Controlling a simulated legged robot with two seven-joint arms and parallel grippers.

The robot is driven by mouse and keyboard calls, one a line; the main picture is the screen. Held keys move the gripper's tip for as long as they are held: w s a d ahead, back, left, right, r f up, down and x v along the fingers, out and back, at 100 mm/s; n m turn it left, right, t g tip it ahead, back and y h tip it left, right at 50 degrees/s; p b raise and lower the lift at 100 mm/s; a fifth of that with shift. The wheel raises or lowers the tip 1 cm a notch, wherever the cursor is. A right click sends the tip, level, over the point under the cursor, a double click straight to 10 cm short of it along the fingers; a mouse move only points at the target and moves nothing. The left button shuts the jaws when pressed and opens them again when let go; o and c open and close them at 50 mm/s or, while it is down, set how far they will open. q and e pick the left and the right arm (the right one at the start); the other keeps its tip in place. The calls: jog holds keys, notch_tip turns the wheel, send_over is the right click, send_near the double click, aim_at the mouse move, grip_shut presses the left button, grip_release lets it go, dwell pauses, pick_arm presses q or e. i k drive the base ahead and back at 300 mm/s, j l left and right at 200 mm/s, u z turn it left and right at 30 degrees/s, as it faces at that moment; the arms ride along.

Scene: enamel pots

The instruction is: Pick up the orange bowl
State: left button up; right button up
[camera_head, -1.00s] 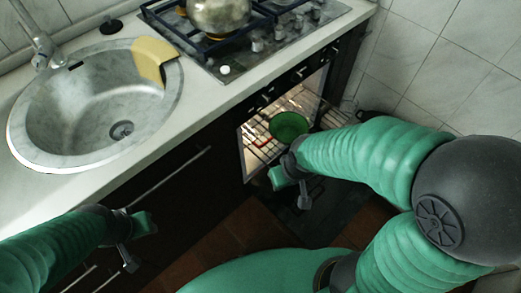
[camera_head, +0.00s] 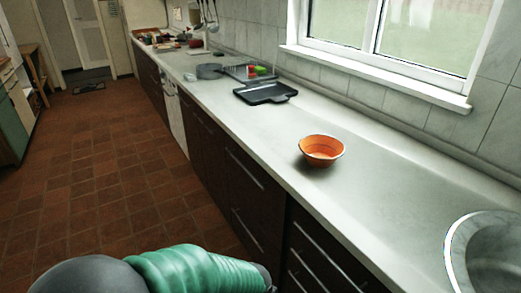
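The orange bowl (camera_head: 321,151) stands upright on the light countertop (camera_head: 400,196), near its front edge, right of the middle of the view. It looks empty, and nothing touches it. A green sleeved arm of mine shows at the bottom edge, left of the middle, below the counter front and apart from the bowl. Its gripper is not visible, and my other gripper is out of view.
A black tray (camera_head: 265,93) lies on the counter behind the bowl, with a grey pan (camera_head: 210,71) farther off. A sink (camera_head: 490,255) is at the right. Counter around the bowl is clear. Open tiled floor (camera_head: 110,180) lies left of the dark cabinets (camera_head: 230,160).

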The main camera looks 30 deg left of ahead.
aim_at(318, 151)
jog(key=u, duration=0.65)
jog(key=i+j, duration=0.1)
jog(key=i+j+z, duration=0.15)
jog(key=j, duration=0.15)
jog(key=i+j+z, duration=0.2)
jog(key=j, duration=0.15)
jog(key=i+j+z, duration=0.15)
jog(key=j, duration=0.2)
jog(key=j+z, duration=0.2)
jog(key=j, duration=0.15)
jog(key=i+j+z, duration=0.15)
jog(key=j, duration=0.25)
